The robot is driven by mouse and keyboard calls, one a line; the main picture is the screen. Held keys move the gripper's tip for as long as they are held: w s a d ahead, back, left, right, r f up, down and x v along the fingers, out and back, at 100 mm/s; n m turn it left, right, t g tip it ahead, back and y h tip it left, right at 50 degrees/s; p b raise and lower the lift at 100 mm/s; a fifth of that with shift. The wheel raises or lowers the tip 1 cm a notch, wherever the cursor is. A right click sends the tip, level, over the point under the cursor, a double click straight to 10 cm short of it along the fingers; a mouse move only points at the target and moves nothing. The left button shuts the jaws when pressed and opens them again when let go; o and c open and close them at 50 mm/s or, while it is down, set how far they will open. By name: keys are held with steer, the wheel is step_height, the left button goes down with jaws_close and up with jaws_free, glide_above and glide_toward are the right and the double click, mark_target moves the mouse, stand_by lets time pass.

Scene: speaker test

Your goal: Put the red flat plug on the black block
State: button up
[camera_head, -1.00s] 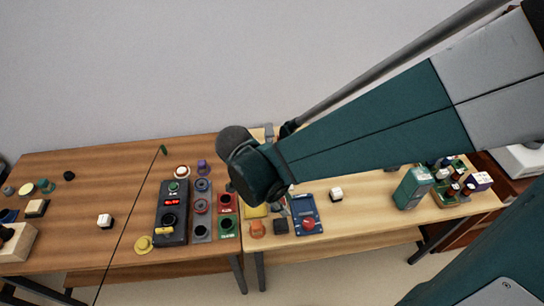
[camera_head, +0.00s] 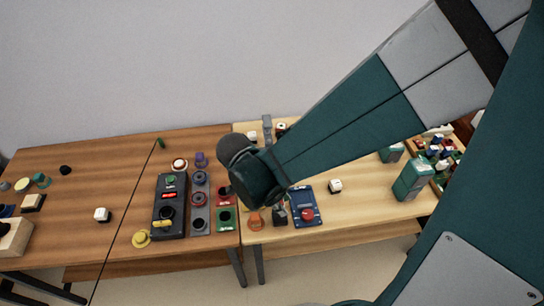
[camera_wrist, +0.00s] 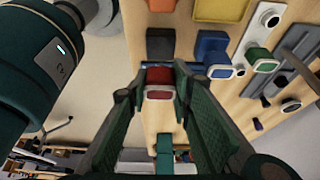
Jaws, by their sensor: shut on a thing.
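The red flat plug (camera_wrist: 160,75), with a pale rim on its near side, is between my gripper's fingertips (camera_wrist: 160,80) in the wrist view. My gripper is shut on it. The black block (camera_wrist: 160,45) lies just beyond the plug in that view; I cannot tell the height gap between them. The black block also shows in the head view (camera_head: 280,217), just below the end of my arm. In the head view my arm hides the plug and most of the gripper.
A blue plug (camera_wrist: 213,48) and a green plug (camera_wrist: 258,55) are right of the block in the wrist view. A yellow tray (camera_wrist: 222,8) is beyond. In the head view, a blue box with a red button (camera_head: 305,205) is right of the block, an orange piece (camera_head: 256,222) left.

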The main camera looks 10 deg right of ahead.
steer(key=shift+f+b, duration=0.5)
steer(key=shift+f, duration=1.4)
steer(key=shift+f, duration=0.1)
steer(key=o, duration=0.8)
steer(key=shift+c, duration=0.2)
steer(key=p+v, duration=0.2)
steer(key=v, duration=1)
steer(key=shift+p, duration=0.35)
